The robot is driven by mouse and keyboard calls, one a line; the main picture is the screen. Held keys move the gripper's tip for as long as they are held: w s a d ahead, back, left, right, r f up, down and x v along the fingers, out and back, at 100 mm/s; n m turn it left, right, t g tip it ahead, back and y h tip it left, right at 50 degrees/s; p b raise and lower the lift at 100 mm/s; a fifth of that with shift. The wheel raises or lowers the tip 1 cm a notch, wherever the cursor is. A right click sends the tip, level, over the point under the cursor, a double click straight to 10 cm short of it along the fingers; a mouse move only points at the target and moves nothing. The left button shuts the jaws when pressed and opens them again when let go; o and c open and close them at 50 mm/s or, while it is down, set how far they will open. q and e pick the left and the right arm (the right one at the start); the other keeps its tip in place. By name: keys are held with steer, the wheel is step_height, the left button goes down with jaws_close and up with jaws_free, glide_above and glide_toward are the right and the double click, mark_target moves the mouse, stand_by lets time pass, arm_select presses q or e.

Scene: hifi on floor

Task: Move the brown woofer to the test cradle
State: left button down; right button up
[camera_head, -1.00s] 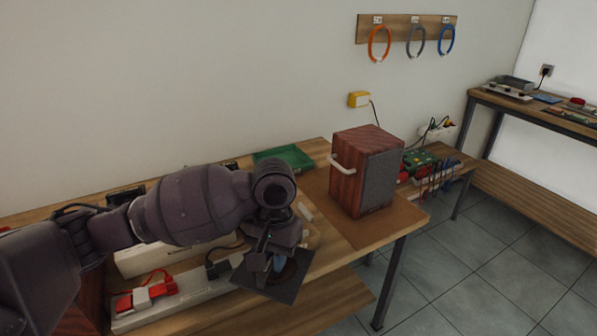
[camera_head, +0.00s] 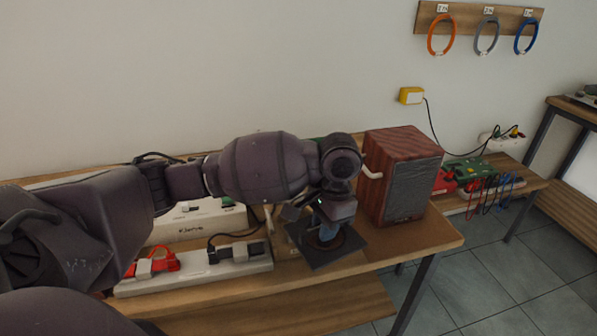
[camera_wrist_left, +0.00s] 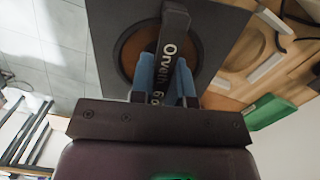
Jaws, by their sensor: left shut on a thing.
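The brown woofer (camera_head: 346,238) is a brown round cone on a dark square plate with a dark bar across it; its cone also shows in the left wrist view (camera_wrist_left: 132,52). My left gripper (camera_head: 325,233) is shut on that bar, its blue fingers (camera_wrist_left: 165,77) on either side of it. I cannot tell whether the plate touches the bench. Pale rails on wood (camera_wrist_left: 268,68) lie beside the plate in the wrist view; I cannot tell whether they are the test cradle. My right gripper is not in view.
A white unit (camera_head: 200,218) and a power strip with plugs (camera_head: 225,262) stand left of the woofer. A green tray (camera_wrist_left: 271,112) is close by. The bench's front edge (camera_head: 400,258) is near. Wired boards (camera_head: 475,170) stand right of the cabinet.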

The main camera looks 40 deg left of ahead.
arm_select(q)
steer(key=w+a+m+t+b, duration=0.1)
steer(key=w+a+m, duration=0.4)
steer(key=m, duration=0.5)
steer(key=w+a+m+t+b, duration=0.1)
steer(key=w+a+m+b, duration=0.1)
steer(key=w+a+m, duration=0.3)
steer(key=a+m, duration=0.4)
steer(key=m, duration=0.1)
steer(key=shift+a+f+m+b, duration=0.15)
steer(key=shift+f+m+b, duration=0.1)
steer(key=shift+m+b, duration=0.15)
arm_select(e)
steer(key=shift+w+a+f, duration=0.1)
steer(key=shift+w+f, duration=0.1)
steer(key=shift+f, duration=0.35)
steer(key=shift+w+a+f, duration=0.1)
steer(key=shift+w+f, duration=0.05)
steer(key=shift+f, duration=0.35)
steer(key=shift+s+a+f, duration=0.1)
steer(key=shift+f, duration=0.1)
arm_select(q)
steer(key=shift+p, duration=0.35)
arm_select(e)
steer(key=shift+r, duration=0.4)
arm_select(q)
steer(key=shift+f, duration=0.1)
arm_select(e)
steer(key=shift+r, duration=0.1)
